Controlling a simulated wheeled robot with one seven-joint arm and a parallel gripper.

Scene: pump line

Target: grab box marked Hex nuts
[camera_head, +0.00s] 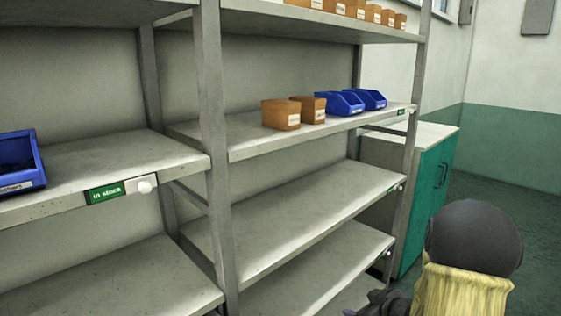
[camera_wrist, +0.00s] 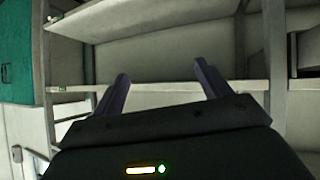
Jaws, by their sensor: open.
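Two brown boxes with white labels, a left one (camera_head: 281,114) and a right one (camera_head: 309,109), stand on the middle shelf of the right rack in the head view. More brown boxes (camera_head: 355,9) stand in a row on the top shelf. The labels are too small to read, so I cannot tell which box is marked Hex nuts. My gripper shows in the wrist view (camera_wrist: 160,85) with its two fingers apart and nothing between them. It faces bare shelves. In the head view only a dark part of it shows at the bottom edge.
Two blue bins (camera_head: 339,103) stand right of the brown boxes. Another blue bin (camera_head: 18,160) is on the left rack, above a green "in stock" tag (camera_head: 104,192). Grey uprights (camera_head: 214,150) divide the racks. A green cabinet (camera_head: 430,195) stands at the right. The lower shelves look empty.

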